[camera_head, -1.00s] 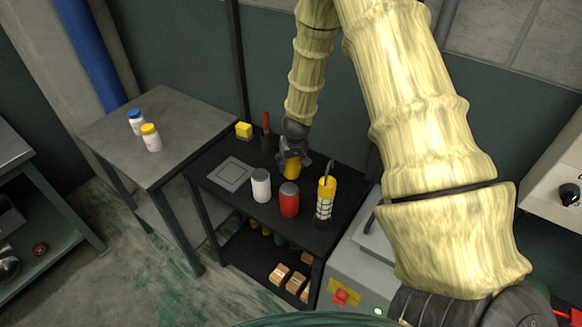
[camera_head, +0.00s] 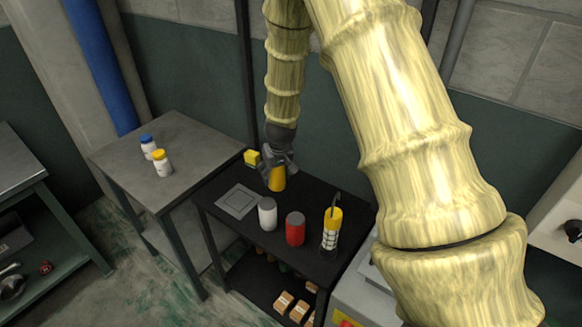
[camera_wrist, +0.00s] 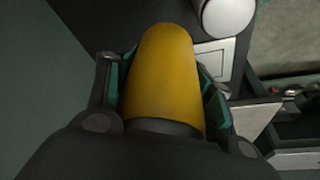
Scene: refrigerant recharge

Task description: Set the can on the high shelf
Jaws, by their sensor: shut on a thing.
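A yellow can (camera_head: 277,181) is in my gripper (camera_head: 277,168), over the back part of the black table (camera_head: 222,208). In the wrist view the yellow can (camera_wrist: 162,75) fills the space between the two fingers of my gripper (camera_wrist: 160,95), which are shut on its sides. Its dark end faces my palm. I cannot tell for sure how far its lower end is above the tabletop. A white can (camera_head: 267,214) and a red can (camera_head: 295,229) with a grey top stand upright nearer the front.
A yellow-topped caged bottle (camera_head: 331,230) stands at the table's right. A grey square plate (camera_head: 238,201) lies left, and a yellow block (camera_head: 252,157) sits behind it. The grey table (camera_head: 205,140) holds two white bottles and has free room.

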